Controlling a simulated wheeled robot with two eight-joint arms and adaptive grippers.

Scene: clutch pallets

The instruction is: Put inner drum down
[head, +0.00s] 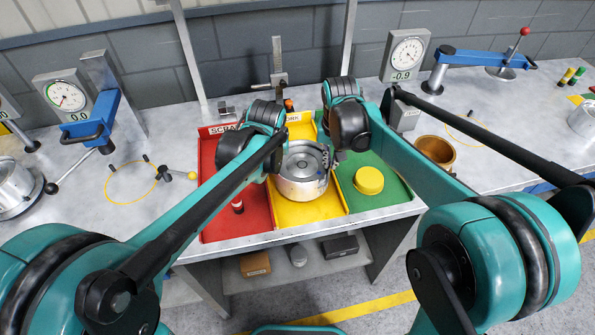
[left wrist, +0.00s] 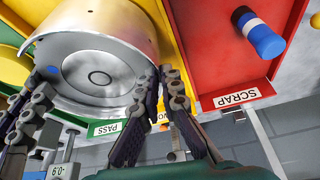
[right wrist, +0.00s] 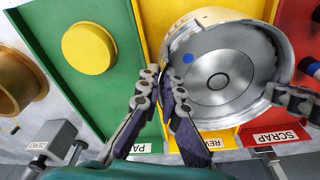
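The inner drum (head: 303,182) is a silver metal drum with a round disc face and a blue spot. It is over the yellow middle tray (head: 296,215); I cannot tell if it touches the tray floor. It also shows in the left wrist view (left wrist: 95,72) and the right wrist view (right wrist: 225,75). My left gripper (left wrist: 158,80) has its fingers drawn together on the drum's rim, one on each side of the wall. My right gripper (right wrist: 161,76) is likewise closed on the opposite rim. In the head view, my arms hide much of both grippers.
The green pass tray (head: 385,207) holds a yellow disc (head: 368,180). A bronze ring (head: 436,151) stands right of the trays. Dial gauges (head: 407,54) and a measuring post stand behind.

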